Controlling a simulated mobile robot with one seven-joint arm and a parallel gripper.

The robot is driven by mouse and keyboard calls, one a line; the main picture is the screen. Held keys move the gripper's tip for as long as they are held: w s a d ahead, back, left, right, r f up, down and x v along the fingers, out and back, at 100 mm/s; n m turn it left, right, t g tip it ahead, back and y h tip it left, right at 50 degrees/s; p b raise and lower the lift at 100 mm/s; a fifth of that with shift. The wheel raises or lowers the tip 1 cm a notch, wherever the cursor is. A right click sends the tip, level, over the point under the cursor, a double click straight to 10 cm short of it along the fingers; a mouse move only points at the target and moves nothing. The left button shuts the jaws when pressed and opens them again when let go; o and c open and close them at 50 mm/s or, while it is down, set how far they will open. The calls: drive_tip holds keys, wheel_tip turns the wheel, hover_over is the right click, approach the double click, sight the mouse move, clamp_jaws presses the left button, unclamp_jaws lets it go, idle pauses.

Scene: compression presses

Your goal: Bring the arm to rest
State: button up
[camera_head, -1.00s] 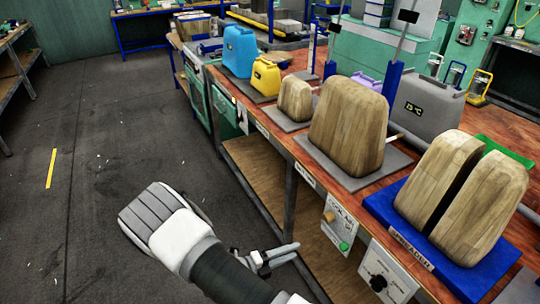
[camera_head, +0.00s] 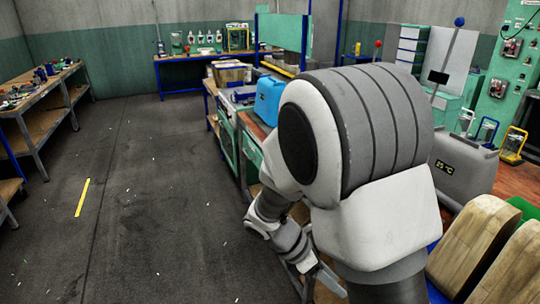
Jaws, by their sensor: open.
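My arm is raised close in front of the camera and fills the right middle of the head view. A large white and grey joint of it hides much of the workbench. My gripper (camera_head: 322,278) hangs below and left of that joint, near the bottom of the view, partly hidden by the arm. Its fingers look apart and hold nothing that I can see. It appears in front of the bench's near side; its exact distance from the bench cannot be told.
Wooden blocks (camera_head: 470,243) stand at the lower right beside my arm. A blue canister (camera_head: 269,100) and a grey unit (camera_head: 462,160) show on the bench around my arm. The dark floor (camera_head: 130,200) at left is clear. A side table (camera_head: 45,95) stands far left.

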drive_tip(key=s+r+m+t+y+p, duration=0.1)
drive_tip(key=s+r+m+t+y, duration=0.2)
drive_tip(key=s+r+m, duration=0.3)
drive_tip(key=s+r+m+t+y+p, duration=0.1)
drive_tip(key=s+r+m+t+y, duration=0.2)
drive_tip(key=r+m, duration=1.1)
drive_tip(key=shift+s+d+r+m+t+y, duration=0.15)
drive_tip(key=shift+s+r+m+t+y, duration=0.35)
drive_tip(key=shift+s+y, duration=0.85)
drive_tip(key=shift+s+r+h, duration=0.15)
drive_tip(key=shift+s+h, duration=0.05)
drive_tip(key=shift+h, duration=0.05)
drive_tip(key=shift+d, duration=0.1)
